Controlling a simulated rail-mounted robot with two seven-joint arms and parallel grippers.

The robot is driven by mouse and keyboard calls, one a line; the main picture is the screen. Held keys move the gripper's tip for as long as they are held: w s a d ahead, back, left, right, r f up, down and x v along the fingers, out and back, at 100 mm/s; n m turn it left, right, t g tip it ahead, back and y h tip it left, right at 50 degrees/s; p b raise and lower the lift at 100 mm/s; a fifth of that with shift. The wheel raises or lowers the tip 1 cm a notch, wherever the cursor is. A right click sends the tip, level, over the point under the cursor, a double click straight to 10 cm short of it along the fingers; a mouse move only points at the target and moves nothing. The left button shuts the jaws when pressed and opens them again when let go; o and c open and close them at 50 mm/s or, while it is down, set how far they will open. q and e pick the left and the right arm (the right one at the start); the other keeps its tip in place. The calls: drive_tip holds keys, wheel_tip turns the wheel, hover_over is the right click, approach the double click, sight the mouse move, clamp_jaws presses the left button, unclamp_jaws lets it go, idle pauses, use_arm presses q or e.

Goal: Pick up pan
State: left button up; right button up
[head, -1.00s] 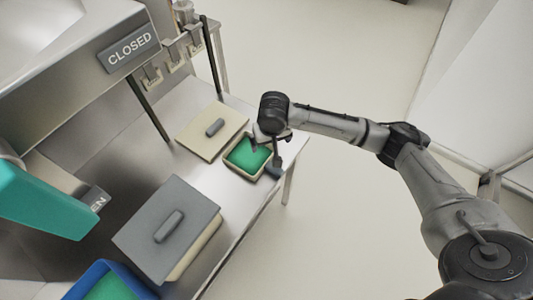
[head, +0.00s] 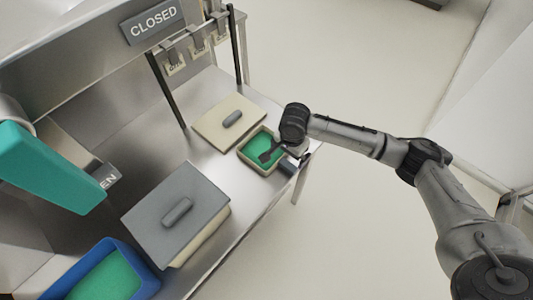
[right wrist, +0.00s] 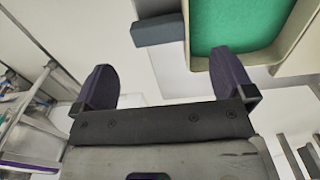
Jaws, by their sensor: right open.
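The pan (head: 243,157) is a small beige rectangular container with a green inside. It stands near the table's front edge in the head view. Its beige rim (right wrist: 285,52) shows at the upper right of the right wrist view. A grey block-like handle (right wrist: 158,30) sticks out from its side. My left gripper is not in view.
A beige lid with a grey grip (head: 220,118) lies behind the pan. A larger grey-lidded container (head: 160,232) and a blue bin (head: 140,278) stand nearer on the steel table. A "CLOSED" sign (head: 152,20) and dark posts stand behind. Open floor lies right.

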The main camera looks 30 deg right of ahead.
sight(288, 164)
drive_tip(key=shift+f, duration=1.2)
drive_tip(key=shift+f+b, duration=1)
drive_tip(key=shift+f, duration=1.55)
drive_tip(key=c, duration=0.9)
